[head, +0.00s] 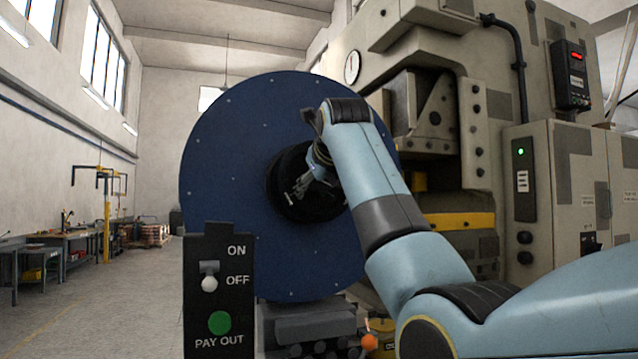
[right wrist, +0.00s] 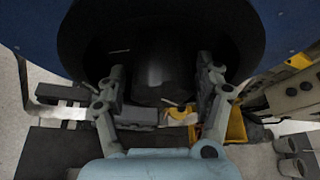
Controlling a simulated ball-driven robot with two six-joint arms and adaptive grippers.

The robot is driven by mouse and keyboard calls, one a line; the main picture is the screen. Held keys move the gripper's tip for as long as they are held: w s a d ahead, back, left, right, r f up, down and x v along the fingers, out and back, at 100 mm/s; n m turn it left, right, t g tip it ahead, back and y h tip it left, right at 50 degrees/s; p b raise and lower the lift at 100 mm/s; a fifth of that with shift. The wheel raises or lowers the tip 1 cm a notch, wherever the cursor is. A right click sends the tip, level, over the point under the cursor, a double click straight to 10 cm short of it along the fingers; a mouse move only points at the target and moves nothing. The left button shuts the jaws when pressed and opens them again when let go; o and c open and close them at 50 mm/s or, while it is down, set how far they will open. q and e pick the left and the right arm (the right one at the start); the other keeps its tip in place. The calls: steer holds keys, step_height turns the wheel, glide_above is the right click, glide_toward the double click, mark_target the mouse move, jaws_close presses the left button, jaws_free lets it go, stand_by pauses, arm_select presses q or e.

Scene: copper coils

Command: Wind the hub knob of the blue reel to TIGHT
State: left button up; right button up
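The blue reel (head: 235,150) stands upright in the middle of the head view, a large disc with a black hub (head: 277,192) at its centre. My right gripper (head: 300,190) is at the hub, its fingers against the dark background. In the right wrist view, the black hub (right wrist: 85,45) fills the top, and my right gripper (right wrist: 160,72) has its two fingers spread wide apart. A dark, faintly shiny shape, perhaps the hub knob (right wrist: 155,75), shows between them; contact is not visible. No TIGHT mark is readable. My left gripper is not in view.
A control panel (head: 218,270) with a lever and a green PAY OUT button (head: 219,322) stands in front, lower left. A large beige machine (head: 530,80) is on the right. Workbenches (head: 50,250) stand far left; the floor there is open.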

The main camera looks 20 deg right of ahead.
steer(key=shift+r, duration=0.1)
steer(key=v, duration=1.2)
steer(key=shift+f, duration=0.2)
